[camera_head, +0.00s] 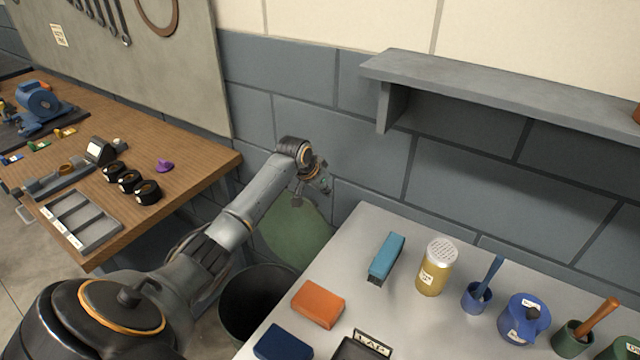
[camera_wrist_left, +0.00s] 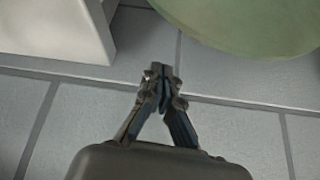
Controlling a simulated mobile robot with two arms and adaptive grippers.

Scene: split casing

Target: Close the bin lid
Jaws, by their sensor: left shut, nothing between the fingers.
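The bin (camera_head: 231,313) stands on the floor between the two benches, its dark inside showing. Its round green lid (camera_head: 297,236) is raised at the back of the bin, tilted up toward the wall. My left gripper (camera_head: 322,185) is shut and empty above the lid's upper edge, near the blue-grey block wall. In the left wrist view the shut fingertips (camera_wrist_left: 160,76) point toward the lid (camera_wrist_left: 250,22), apart from it in the picture. My arm hides part of the bin and of the lid's left side. My right gripper is not seen.
The grey bench (camera_head: 350,245) at right holds an orange block (camera_head: 318,303), a teal brush (camera_head: 386,258), a yellow shaker (camera_head: 437,266) and several pots. A wall shelf (camera_head: 480,85) hangs above it. The wooden bench (camera_head: 200,165) stands at left.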

